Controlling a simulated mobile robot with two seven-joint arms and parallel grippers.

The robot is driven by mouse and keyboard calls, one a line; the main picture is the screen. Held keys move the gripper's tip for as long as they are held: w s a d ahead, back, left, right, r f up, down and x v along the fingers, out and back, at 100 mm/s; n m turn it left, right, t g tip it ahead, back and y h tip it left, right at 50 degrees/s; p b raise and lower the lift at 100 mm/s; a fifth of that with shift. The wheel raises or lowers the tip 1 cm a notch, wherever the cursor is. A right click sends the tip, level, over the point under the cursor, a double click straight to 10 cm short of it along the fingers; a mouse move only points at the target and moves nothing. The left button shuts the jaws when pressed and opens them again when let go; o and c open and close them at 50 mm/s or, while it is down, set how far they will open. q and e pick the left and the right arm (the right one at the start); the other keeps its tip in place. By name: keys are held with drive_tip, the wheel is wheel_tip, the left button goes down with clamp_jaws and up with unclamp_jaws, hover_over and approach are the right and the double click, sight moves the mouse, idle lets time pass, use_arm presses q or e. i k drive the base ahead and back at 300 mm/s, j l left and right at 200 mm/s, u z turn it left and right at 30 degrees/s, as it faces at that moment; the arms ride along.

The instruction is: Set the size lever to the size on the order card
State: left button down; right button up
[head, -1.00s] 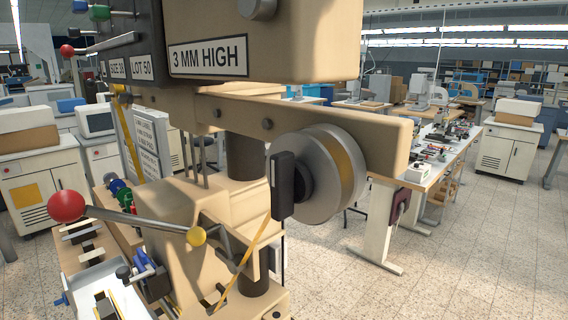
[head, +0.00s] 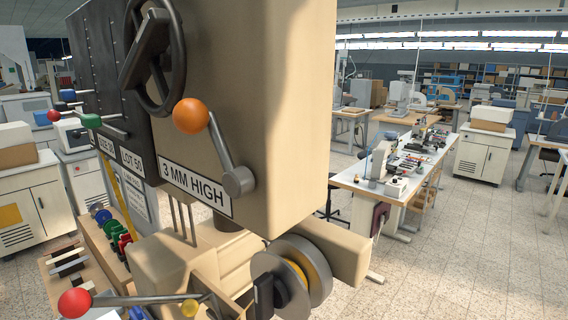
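A beige stamping press (head: 265,90) fills the middle of the head view. Its black left panel (head: 98,60) has vertical slots with levers: a green-knobbed one (head: 91,121), a red-knobbed one (head: 54,116) and a blue-knobbed one (head: 67,95). I cannot tell which is the size lever. White labels read "3 MM HIGH" (head: 194,189), "LOT 50" (head: 132,163) and "SIZE" (head: 106,144), whose digits are unclear. An orange-knobbed lever (head: 190,116) sits on the beige front. A small printed sheet (head: 134,196) stands behind, illegible. Neither gripper is in view.
A black handwheel (head: 176,55) juts from the press, with a foil reel (head: 300,272) below. A red-balled lever (head: 75,303) lies at lower left, near several coloured handles (head: 120,240) on a bench. Workbenches stand behind; the floor (head: 440,260) at right is clear.

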sight(66, 94)
drive_tip(key=k+u, duration=0.1)
drive_tip(key=u, duration=0.2)
drive_tip(key=k+u, duration=0.1)
drive_tip(key=u, duration=0.25)
drive_tip(key=i+j+z, duration=0.15)
drive_tip(key=j, duration=0.95)
drive_tip(key=i+j+z, duration=0.2)
drive_tip(key=j, duration=0.9)
drive_tip(key=j+z, duration=0.15)
drive_tip(key=j, duration=0.95)
drive_tip(key=i, duration=0.05)
